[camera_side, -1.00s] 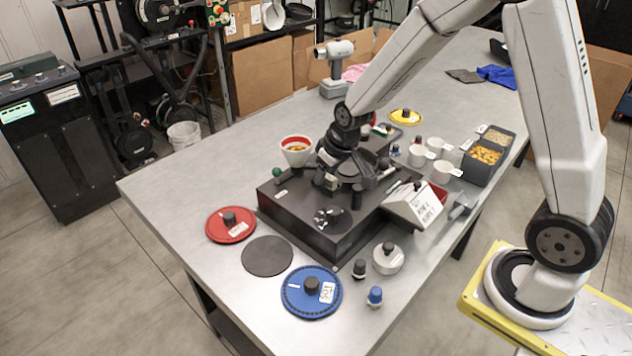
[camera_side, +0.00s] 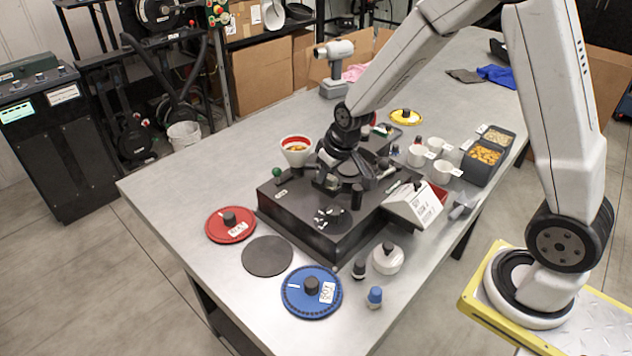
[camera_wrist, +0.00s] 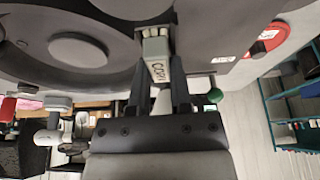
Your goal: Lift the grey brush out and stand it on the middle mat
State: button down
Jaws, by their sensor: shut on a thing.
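My gripper (camera_side: 332,180) is low over the left part of the black seed meter housing (camera_side: 315,230). In the wrist view its fingers (camera_wrist: 155,88) are shut on a pale grey block with a lettered label (camera_wrist: 158,68), which looks like the grey brush. Its far end runs up against or close to the dark meter body (camera_wrist: 125,45); I cannot tell whether it is clear of it. A bare dark round mat (camera_side: 267,256) lies on the table between the red disc (camera_side: 230,224) and the blue disc (camera_side: 312,291).
A red-rimmed cup (camera_side: 297,150) stands behind the housing, beside a green knob (camera_side: 277,172). A white sloped hopper (camera_side: 412,204) adjoins its right side. A white knobbed pot (camera_side: 387,259) and small black and blue knobs (camera_side: 375,297) stand in front. White cups and seed bins (camera_side: 482,157) are right.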

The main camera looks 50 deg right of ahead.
jog(key=shift+r, duration=0.55)
jog(key=shift+r, duration=0.35)
jog(key=shift+r, duration=0.75)
jog(key=shift+r, duration=1.6)
jog(key=shift+r, duration=0.15)
